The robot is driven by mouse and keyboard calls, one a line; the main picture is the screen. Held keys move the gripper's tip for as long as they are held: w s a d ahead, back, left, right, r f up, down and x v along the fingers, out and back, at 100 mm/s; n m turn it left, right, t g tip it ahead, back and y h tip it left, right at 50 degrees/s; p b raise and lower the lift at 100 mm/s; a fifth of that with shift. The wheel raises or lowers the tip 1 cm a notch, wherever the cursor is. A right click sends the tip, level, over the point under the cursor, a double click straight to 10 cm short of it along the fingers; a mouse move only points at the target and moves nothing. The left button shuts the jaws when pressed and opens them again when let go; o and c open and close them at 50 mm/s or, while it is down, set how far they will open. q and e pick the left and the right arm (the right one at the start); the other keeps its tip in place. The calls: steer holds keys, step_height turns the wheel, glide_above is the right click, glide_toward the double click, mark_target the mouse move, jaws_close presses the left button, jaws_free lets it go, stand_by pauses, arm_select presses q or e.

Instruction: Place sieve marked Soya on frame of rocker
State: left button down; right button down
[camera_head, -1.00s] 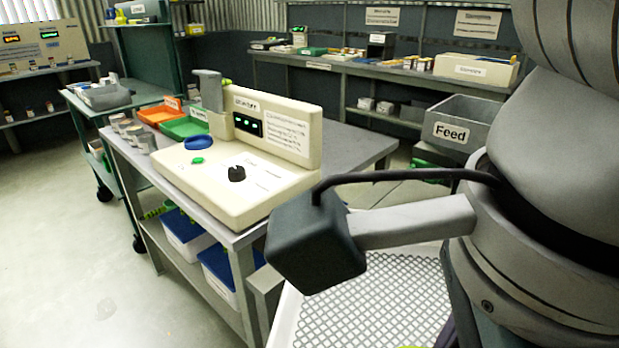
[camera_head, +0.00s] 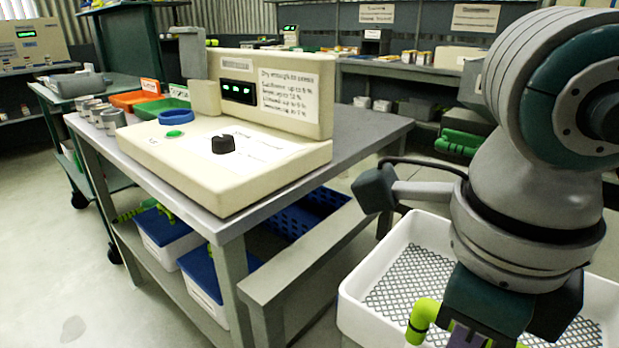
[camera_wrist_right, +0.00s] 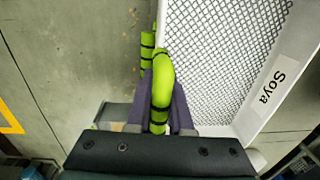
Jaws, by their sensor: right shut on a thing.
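The sieve (camera_head: 352,308) is a white rectangular tray with a mesh floor, at the lower right of the head view. The right wrist view shows its mesh and white rim (camera_wrist_right: 287,75) with a label reading "Soya". My right gripper (camera_wrist_right: 160,112) is shut on the sieve's bright green handle (camera_wrist_right: 162,75), which also shows in the head view (camera_head: 422,318). The sieve looks held above the floor. A grey beam structure (camera_head: 300,262) stands left of the sieve; I cannot tell whether it is the rocker's frame. My left gripper is not in view.
A grey table (camera_head: 357,132) carries a cream control box (camera_head: 205,165) with a black knob, plus trays and metal cups. Lidded bins (camera_head: 212,280) stand on its lower shelf. A long bench (camera_head: 410,70) lines the back. Open floor lies at the left.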

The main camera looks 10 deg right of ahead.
steer(key=w+d, duration=0.2)
steer(key=d, duration=0.1)
steer(key=w+d, duration=0.3)
steer(key=shift+w+d, duration=0.25)
steer(key=shift+w, duration=0.1)
step_height(320, 180, down, 4)
steer(key=shift+r+b, duration=0.25)
steer(key=shift+b, duration=0.35)
